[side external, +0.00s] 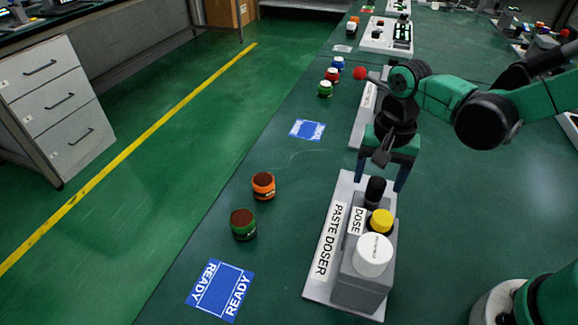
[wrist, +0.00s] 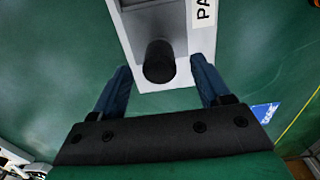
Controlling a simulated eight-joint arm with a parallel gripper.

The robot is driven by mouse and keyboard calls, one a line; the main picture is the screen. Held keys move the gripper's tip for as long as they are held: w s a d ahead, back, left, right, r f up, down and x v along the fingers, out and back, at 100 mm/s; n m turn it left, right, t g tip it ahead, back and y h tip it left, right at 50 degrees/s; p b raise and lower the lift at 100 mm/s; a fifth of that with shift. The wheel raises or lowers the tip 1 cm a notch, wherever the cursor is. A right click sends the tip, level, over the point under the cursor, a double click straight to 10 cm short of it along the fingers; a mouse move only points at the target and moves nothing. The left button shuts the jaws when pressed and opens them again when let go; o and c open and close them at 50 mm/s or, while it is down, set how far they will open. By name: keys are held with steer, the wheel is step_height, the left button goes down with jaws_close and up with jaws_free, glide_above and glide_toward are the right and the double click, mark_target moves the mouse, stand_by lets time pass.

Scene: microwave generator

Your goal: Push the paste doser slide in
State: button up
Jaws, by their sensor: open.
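The paste doser (side external: 361,283) is a grey block on a pale base labelled "PASTE DOSER". It carries a white round cap (side external: 373,255) and a yellow button (side external: 380,222) beside a "DOSE" label. A black cylindrical knob (side external: 376,189), which looks like the slide's handle, stands at its far end. My gripper (side external: 381,183) is open above that end, pointing down. In the wrist view the black knob (wrist: 159,62) lies between the two blue fingers of my gripper (wrist: 163,76), with a gap on each side. Whether a finger touches it is not clear.
An orange jar (side external: 263,186) and a green jar (side external: 243,224) stand left of the doser. A blue "READY" mat (side external: 219,290) lies at the front left. Another pale panel (side external: 367,112) and several small jars are behind. The bench between jars and doser is clear.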

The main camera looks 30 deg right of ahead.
steer(key=shift+f, duration=0.85)
jaws_close()
stand_by(0.9)
